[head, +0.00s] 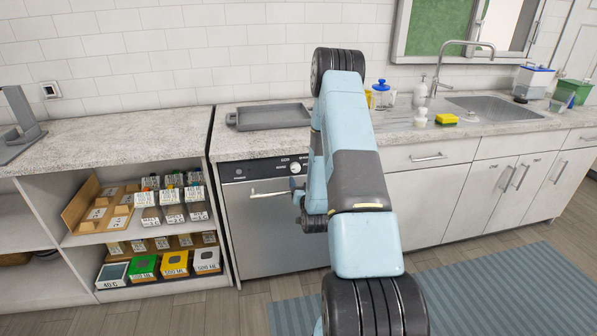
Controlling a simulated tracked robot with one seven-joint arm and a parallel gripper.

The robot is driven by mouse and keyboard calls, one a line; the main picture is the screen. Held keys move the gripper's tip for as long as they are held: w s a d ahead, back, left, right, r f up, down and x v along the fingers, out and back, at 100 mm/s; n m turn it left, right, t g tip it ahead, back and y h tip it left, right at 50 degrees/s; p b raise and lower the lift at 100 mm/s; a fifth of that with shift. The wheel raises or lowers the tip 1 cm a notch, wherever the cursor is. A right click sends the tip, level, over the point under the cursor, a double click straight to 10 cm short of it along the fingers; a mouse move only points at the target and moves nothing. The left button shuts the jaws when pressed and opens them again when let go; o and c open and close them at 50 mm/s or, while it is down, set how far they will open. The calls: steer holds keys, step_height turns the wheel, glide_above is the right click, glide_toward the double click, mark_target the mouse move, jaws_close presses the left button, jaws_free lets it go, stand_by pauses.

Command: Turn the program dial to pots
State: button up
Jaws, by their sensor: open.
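The program dial (295,167) is a small light round knob on the dark control panel of the dishwasher (262,232). The dishwasher has a steel front and a horizontal bar handle. My arm reaches down across the right part of the machine and covers the panel's right end. My gripper (296,186) is small in the head view, open, and close below the dial, near the right end of the handle. I cannot tell whether it touches anything. The markings around the dial, including pots, are too small to read, so the dial's setting cannot be told.
A grey tray (268,117) lies on the counter above the dishwasher. Open shelves (102,241) with boxes and cartons stand at the left. A sink (497,108), soap bottles and a yellow sponge (446,119) are at the right. The floor before the dishwasher is clear.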

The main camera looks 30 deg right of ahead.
mark_target(296, 168)
steer(key=x, duration=0.9)
steer(key=shift+w, duration=0.15)
steer(key=shift+c, duration=0.2)
